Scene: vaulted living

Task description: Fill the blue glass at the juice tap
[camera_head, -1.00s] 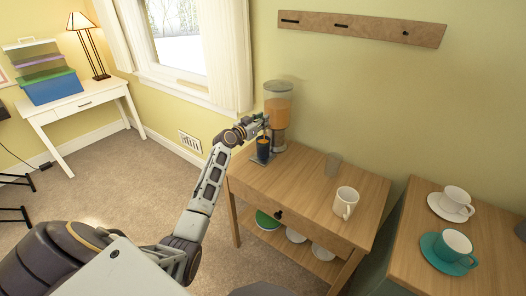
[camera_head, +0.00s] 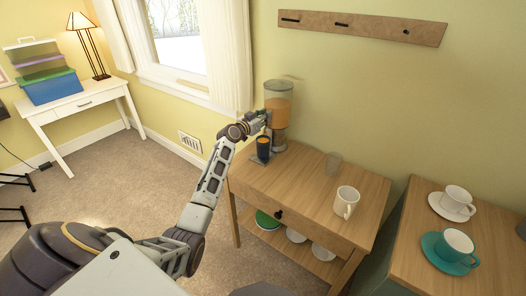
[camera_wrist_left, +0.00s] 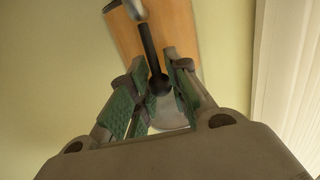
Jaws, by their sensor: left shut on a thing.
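The juice dispenser (camera_head: 278,97), a clear container of orange juice, stands at the back left corner of the wooden side table. The blue glass (camera_head: 263,147) stands upright on the dark drip tray under its tap. Its contents are too small to make out. My left gripper (camera_head: 265,118) is at the front of the dispenser, just above the glass. In the left wrist view its green-padded fingers (camera_wrist_left: 159,82) are closed around the black tap lever (camera_wrist_left: 152,50), with the orange juice behind. The spout is largely hidden by the gripper. My right gripper is not in view.
Another table at right holds a white cup (camera_head: 457,199) and a teal cup (camera_head: 454,245) on saucers. A curtain (camera_head: 225,60) hangs left of the dispenser.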

